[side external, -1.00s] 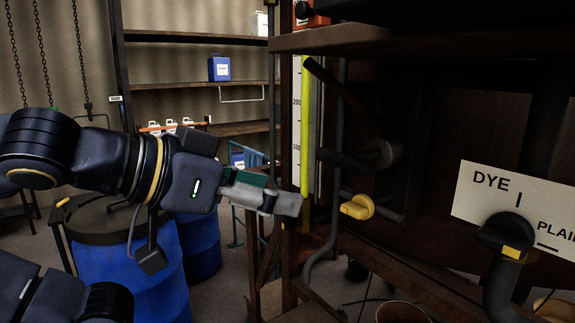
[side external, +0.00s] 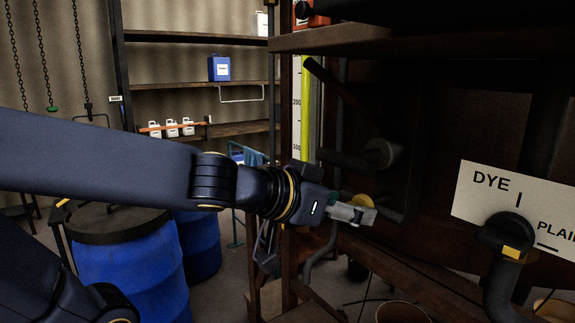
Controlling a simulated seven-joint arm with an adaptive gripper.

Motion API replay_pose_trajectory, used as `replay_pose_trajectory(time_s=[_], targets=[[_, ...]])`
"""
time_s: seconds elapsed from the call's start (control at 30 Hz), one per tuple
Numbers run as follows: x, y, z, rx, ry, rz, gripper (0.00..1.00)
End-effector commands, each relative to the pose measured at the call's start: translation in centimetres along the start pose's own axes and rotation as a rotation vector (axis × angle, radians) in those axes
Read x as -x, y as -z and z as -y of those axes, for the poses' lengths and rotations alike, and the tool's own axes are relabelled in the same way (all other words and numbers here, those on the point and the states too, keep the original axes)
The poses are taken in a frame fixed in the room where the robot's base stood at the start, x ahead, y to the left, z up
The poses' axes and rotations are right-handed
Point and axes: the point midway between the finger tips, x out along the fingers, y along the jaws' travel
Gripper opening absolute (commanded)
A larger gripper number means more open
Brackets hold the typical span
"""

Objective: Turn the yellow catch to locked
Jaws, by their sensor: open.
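The yellow catch (side external: 364,201) is on the pipework at the dark vat's left side. Only its upper part shows, as my gripper covers the rest. My gripper (side external: 372,213) reaches in from the left with its fingers pointing right, at the catch in the picture. The jaws are open. I cannot tell whether the fingers touch the catch or are only in front of it. The catch's handle and any lock marking are hidden.
A DYE / PLAIN sign (side external: 520,205) and a valve with a yellow mark (side external: 511,252) are at the right. A grey pipe (side external: 345,160) runs above the catch. Blue barrels (side external: 130,270) stand left. A wooden beam (side external: 420,265) crosses below.

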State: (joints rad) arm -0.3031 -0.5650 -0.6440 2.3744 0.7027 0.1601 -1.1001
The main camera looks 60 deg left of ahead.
Motion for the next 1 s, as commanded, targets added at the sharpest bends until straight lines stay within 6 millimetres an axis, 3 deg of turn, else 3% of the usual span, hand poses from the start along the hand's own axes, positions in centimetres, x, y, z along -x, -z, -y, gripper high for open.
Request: replay_pose_trajectory(time_s=[0.17, 0.7, 1.0], targets=[[0.02, 0.01, 0.0, 0.0, 0.0, 0.0, 0.67], [0.04, 0.02, 0.02, 0.001, 0.001, 0.0, 0.1], [0.04, 0.05, 0.01, -0.03, 0.016, -0.001, 0.09]])
